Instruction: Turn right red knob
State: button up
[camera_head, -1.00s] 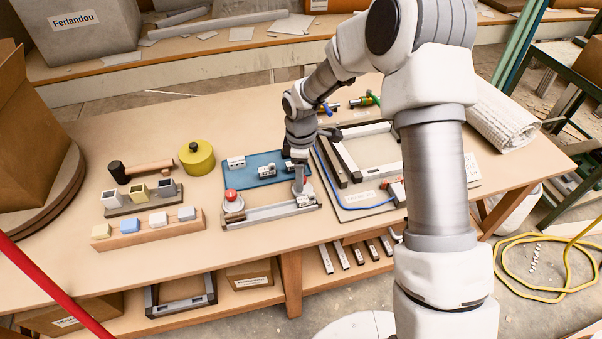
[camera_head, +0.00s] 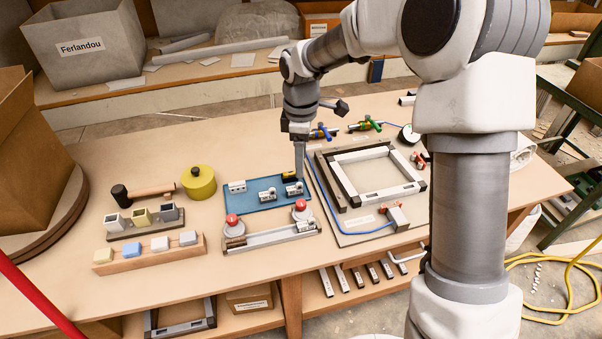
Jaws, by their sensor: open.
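The right red knob (camera_head: 301,205) sits on a round grey base at the right end of a metal rail fixture (camera_head: 268,239) near the table's front edge. The left red knob (camera_head: 232,220) sits on a like base at the rail's left end. My gripper (camera_head: 299,176) points down above the right part of the blue plate, just behind the right red knob in the picture. It looks apart from the knob and holds nothing that I can see. Its fingertips are small and partly merge with the small parts behind them.
A blue plate (camera_head: 258,197) with small white modules lies behind the rail. A board with a square frame (camera_head: 345,205) and a blue hose is to the right. Bare table lies behind the plate.

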jog(key=shift+r, duration=1.25)
jog(key=s+d+r+m+t+p, duration=0.1)
jog(key=s+d+r+m, duration=0.35)
jog(key=r, duration=0.25)
jog(key=s+d+r+m+t+p, duration=0.1)
jog(key=s+d+r+m+t, duration=0.1)
jog(key=s+d+r+m, duration=0.3)
jog(key=s+d+r+m+t, duration=0.1)
jog(key=s+d+r+m, duration=0.1)
jog(key=s, duration=0.6)
jog(key=s+d+r+m+t, duration=0.1)
jog(key=s+d+r+m, duration=0.1)
jog(key=s+m, duration=0.3)
jog(key=s+d, duration=0.1)
jog(key=s, duration=0.2)
jog(key=shift+t+p, duration=0.3)
jog(key=shift+p, duration=0.05)
